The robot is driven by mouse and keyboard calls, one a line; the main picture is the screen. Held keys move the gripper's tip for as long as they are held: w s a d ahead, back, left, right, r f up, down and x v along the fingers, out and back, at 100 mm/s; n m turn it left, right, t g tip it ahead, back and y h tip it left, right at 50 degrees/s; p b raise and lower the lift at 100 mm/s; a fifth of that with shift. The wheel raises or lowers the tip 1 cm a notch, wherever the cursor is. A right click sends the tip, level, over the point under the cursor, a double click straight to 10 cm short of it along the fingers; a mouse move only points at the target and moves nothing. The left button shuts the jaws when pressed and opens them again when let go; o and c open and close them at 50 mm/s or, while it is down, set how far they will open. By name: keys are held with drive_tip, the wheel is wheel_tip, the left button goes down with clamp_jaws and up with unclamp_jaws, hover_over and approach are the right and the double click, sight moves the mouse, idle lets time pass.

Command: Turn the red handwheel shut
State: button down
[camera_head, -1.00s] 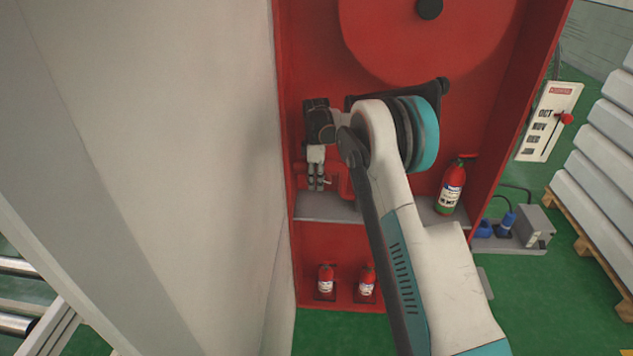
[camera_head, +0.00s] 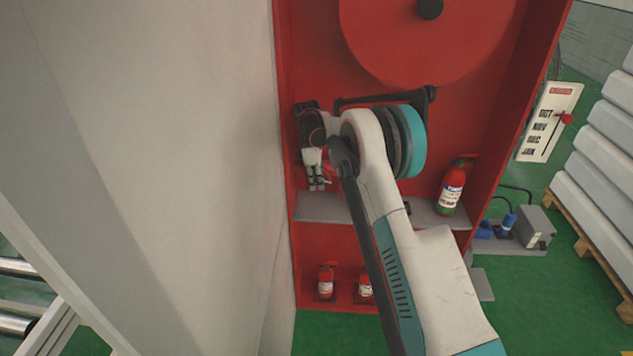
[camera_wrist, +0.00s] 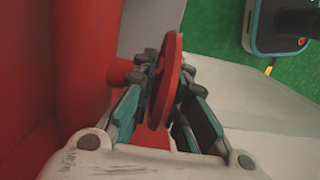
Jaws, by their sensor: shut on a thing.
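The red handwheel (camera_wrist: 166,82) shows in the wrist view as a thin red disc seen nearly edge-on. It stands between the two fingers of my gripper (camera_wrist: 158,76), which are shut on its rim. In the head view my gripper (camera_head: 317,184) points down just above the grey shelf, at the left side of the red cabinet (camera_head: 283,130). There the handwheel is mostly hidden behind my gripper and arm. How far the wheel is turned cannot be told.
A large red reel (camera_head: 430,45) fills the cabinet's upper part. A fire extinguisher (camera_head: 450,188) stands on the grey shelf (camera_head: 345,208), right of my arm. Smaller extinguishers (camera_head: 326,281) stand below. A pale wall (camera_head: 200,180) is close on the left.

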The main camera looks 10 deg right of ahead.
drive_tip(key=c, duration=1.6)
unclamp_jaws()
drive_tip(key=shift+w+a+r, duration=0.1)
drive_tip(key=shift+a+r, duration=0.05)
drive_tip(key=shift+r, duration=1.1)
drive_tip(key=shift+a+r, duration=0.2)
drive_tip(key=shift+r, duration=1)
drive_tip(key=shift+w+a+r, duration=0.1)
drive_tip(key=shift+a+r, duration=0.05)
drive_tip(key=shift+r, duration=1.1)
